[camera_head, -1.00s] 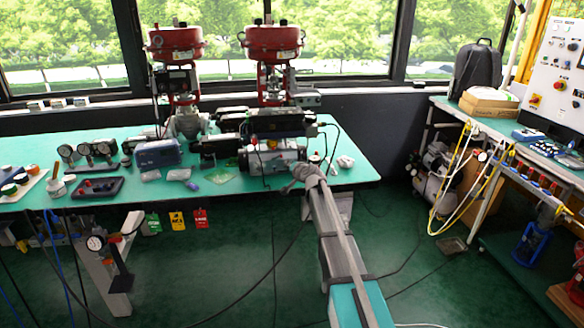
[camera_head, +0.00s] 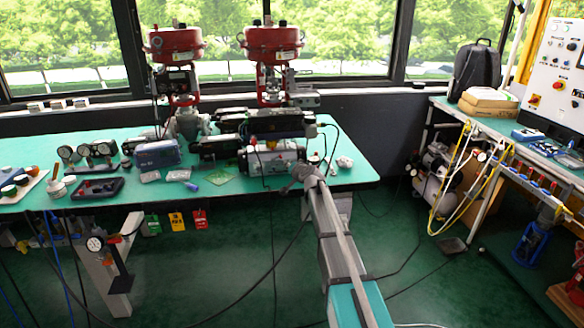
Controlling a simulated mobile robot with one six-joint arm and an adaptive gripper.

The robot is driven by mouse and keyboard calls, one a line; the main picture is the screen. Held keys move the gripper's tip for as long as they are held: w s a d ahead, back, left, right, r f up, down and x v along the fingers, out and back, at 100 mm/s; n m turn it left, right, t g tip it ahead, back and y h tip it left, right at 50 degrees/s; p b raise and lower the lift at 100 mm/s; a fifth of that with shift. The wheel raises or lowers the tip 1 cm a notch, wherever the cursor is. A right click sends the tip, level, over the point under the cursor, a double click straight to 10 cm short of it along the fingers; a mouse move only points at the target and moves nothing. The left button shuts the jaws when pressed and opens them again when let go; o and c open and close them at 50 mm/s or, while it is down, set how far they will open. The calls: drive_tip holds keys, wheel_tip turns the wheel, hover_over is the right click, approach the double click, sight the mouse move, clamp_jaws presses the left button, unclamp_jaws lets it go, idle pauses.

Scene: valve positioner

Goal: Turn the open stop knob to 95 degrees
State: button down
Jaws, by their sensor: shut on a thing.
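My gripper (camera_head: 298,176) is at the end of my arm, at the front right end of a silver actuator (camera_head: 262,158) on the green bench. It is small in the view, and its fingers are mostly hidden by my wrist. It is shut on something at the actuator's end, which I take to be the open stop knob. The knob itself is hidden behind my gripper, so its angle cannot be read.
The green bench (camera_head: 345,178) carries a black actuator (camera_head: 275,124) behind the silver one and two red-topped valves (camera_head: 274,42) at the back. A blue case (camera_head: 157,154) and gauges (camera_head: 88,150) stand to the left. Cables hang in front.

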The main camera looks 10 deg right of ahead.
drive_tip(key=shift+a, duration=0.2)
drive_tip(key=c, duration=0.6)
unclamp_jaws()
drive_tip(key=shift+f, duration=0.15)
drive_tip(key=shift+o, duration=0.5)
drive_tip(key=shift+d, duration=0.1)
